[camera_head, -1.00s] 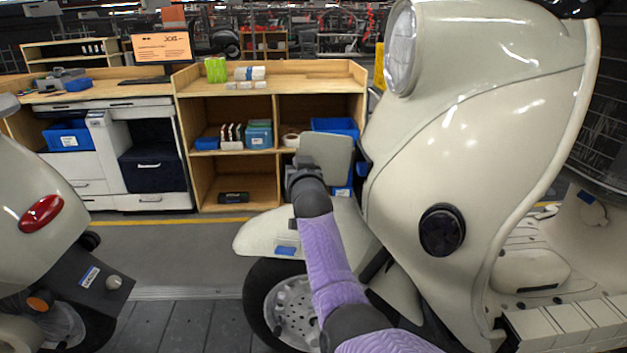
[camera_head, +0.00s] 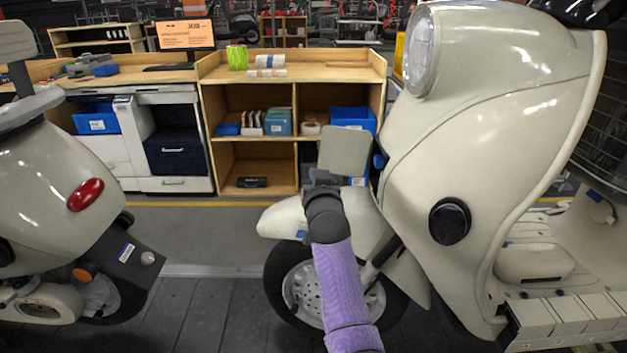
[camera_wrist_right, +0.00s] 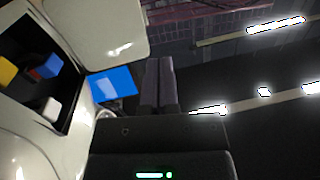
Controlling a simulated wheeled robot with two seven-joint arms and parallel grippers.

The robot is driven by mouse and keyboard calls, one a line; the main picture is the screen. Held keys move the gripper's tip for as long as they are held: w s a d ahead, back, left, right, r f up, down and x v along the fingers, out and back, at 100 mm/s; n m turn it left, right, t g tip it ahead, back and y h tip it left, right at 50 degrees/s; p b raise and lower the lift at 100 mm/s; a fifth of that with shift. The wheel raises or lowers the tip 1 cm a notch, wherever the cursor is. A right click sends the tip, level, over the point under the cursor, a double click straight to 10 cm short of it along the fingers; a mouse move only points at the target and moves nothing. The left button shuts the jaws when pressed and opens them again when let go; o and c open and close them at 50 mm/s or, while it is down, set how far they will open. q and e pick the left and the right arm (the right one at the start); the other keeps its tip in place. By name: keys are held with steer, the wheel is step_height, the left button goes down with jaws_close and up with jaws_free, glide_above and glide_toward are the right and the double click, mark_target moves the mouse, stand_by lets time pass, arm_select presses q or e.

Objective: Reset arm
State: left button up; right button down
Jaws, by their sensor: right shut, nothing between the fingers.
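My right arm comes up from the bottom middle of the head view. Its wrist and dark gripper (camera_head: 322,182) are in front of the cream scooter (camera_head: 480,130), above its front fender. In the right wrist view the two dark fingers (camera_wrist_right: 160,88) are together with nothing between them. A flat beige panel (camera_head: 345,148) stands just beyond the gripper in the head view; whether they touch is hard to tell. In the wrist view a beige panel (camera_wrist_right: 112,28) and a blue patch (camera_wrist_right: 112,84) lie left of the fingers. My left gripper is not in view.
A second scooter (camera_head: 60,180) stands at the left. A wooden shelf (camera_head: 215,73) with blue bins, and a desk with a monitor (camera_head: 186,36), stand behind. In the wrist view an open dark compartment (camera_wrist_right: 35,95) holds small coloured things. Slatted floor (camera_head: 215,310) lies clear between the scooters.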

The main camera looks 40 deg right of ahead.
steer(key=s+a+f+n+g+y, duration=0.2)
steer(key=s+a+f, duration=0.3)
steer(key=f, duration=0.5)
steer(key=s+a+f+n+g+y, duration=0.25)
steer(key=s+a+f, duration=0.25)
steer(key=f, duration=0.6)
steer(key=s+a+f+n+g+y, duration=0.25)
steer(key=s+a+f, duration=0.25)
steer(key=f, duration=0.5)
steer(key=s+a+f+n+g, duration=0.1)
steer(key=s+f, duration=0.4)
steer(key=s, duration=0.6)
steer(key=s+a+f+n+g+y, duration=0.1)
steer(key=s+f+g, duration=0.3)
steer(key=s, duration=0.8)
steer(key=s+a+f+g, duration=0.2)
steer(key=s+f, duration=0.3)
steer(key=s, duration=0.7)
steer(key=shift+s+f+n+g+y+p, duration=0.25)
steer(key=shift+n+g+y+p, duration=0.2)
steer(key=shift+g, duration=0.25)
